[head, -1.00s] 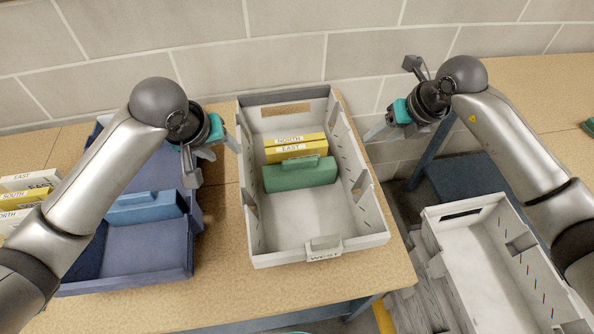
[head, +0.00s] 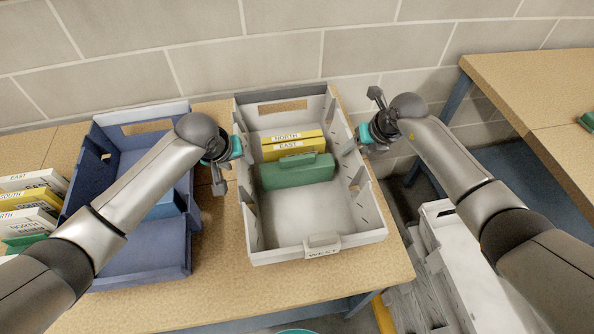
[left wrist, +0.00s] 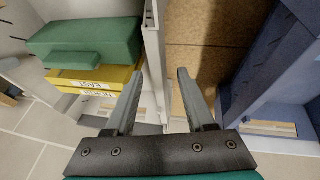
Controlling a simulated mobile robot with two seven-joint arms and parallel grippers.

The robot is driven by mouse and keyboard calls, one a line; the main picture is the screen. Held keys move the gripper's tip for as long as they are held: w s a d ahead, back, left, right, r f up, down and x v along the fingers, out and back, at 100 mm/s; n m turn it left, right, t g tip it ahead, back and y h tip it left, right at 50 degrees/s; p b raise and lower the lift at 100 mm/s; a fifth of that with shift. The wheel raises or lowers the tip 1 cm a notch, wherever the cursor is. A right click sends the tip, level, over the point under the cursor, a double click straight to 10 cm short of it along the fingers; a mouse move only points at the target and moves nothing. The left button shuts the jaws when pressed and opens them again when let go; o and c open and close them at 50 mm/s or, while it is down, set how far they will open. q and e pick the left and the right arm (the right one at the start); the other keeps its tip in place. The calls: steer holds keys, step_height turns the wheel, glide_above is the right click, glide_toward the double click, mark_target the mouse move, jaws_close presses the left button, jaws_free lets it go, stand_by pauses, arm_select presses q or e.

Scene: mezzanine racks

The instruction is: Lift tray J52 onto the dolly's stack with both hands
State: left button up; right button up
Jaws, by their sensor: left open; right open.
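The grey-white tray (head: 318,240), with a tag reading WEST on its front, sits on the wooden table; no J52 marking is legible. It holds yellow boxes (head: 310,153) and a green case (head: 285,177). My left gripper (head: 241,143) is open at the tray's left wall. In the left wrist view the tray wall (left wrist: 153,45) runs between the two open fingers (left wrist: 158,85), not clamped. My right gripper (head: 354,143) is open by the tray's right wall; whether its fingers straddle the wall is hard to tell. The stack of pale trays (head: 470,285) stands lower right, partly hidden by my right arm.
A blue tray (head: 135,265) stands left of the grey-white tray, partly behind my left arm. Several labelled boxes (head: 35,200) lie at the far left. A block wall (head: 290,50) backs the table (head: 300,295). A gap separates it from another table (head: 540,100) at right.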

arm_select(q)
steer(key=shift+x, duration=1.7)
arm_select(e)
steer(key=shift+x, duration=1.7)
arm_select(q)
steer(key=shift+c, duration=0.2)
arm_select(e)
steer(key=shift+c, duration=0.2)
arm_select(q)
jaws_close()
arm_select(e)
jaws_close()
arm_select(q)
steer(key=shift+w+d+r, duration=0.1)
steer(key=shift+w+r, duration=0.05)
steer(key=shift+r, duration=0.05)
arm_select(e)
steer(key=shift+w+r, duration=0.15)
steer(key=shift+r, duration=0.05)
